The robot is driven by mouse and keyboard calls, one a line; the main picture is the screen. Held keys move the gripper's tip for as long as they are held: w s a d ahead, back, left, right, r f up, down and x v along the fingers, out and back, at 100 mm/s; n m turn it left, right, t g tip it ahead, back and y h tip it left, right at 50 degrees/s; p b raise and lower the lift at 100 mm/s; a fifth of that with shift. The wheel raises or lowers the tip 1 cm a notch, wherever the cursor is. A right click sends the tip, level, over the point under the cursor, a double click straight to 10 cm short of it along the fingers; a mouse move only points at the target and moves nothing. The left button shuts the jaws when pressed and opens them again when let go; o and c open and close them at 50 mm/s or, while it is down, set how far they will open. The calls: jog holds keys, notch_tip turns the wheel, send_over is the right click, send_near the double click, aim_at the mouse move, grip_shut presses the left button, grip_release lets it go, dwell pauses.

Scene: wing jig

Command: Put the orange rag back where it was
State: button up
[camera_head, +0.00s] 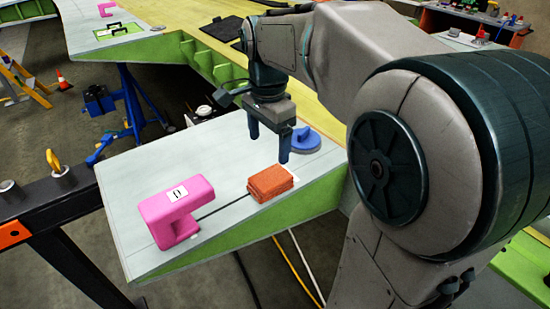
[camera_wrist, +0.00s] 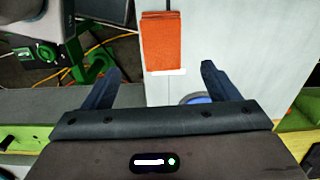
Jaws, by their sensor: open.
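The orange rag (camera_head: 270,183) lies folded in a stack on the light grey wing panel (camera_head: 150,166), right of the pink block. In the wrist view the rag (camera_wrist: 161,42) shows flat on the panel, beyond the fingertips and between their lines. My gripper (camera_head: 269,148) points down above the panel, behind the rag in the head view, with its two dark blue fingers apart. The gripper (camera_wrist: 158,72) also shows open and empty in the wrist view. A blue round suction-cup tool (camera_head: 305,141) sits right of the fingers, partly hidden under the gripper in the wrist view.
A pink block-shaped tool (camera_head: 177,209) stands on the panel's front left. A dark line runs along the panel between it and the rag. A black stand (camera_head: 60,200) is at left. Cables hang below the panel's front edge. The panel's back left surface is clear.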

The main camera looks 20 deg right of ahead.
jog(key=s+f+n+t, duration=0.3)
jog(key=s+f+n, duration=0.4)
jog(key=s+n, duration=0.7)
jog(key=shift+f, duration=0.2)
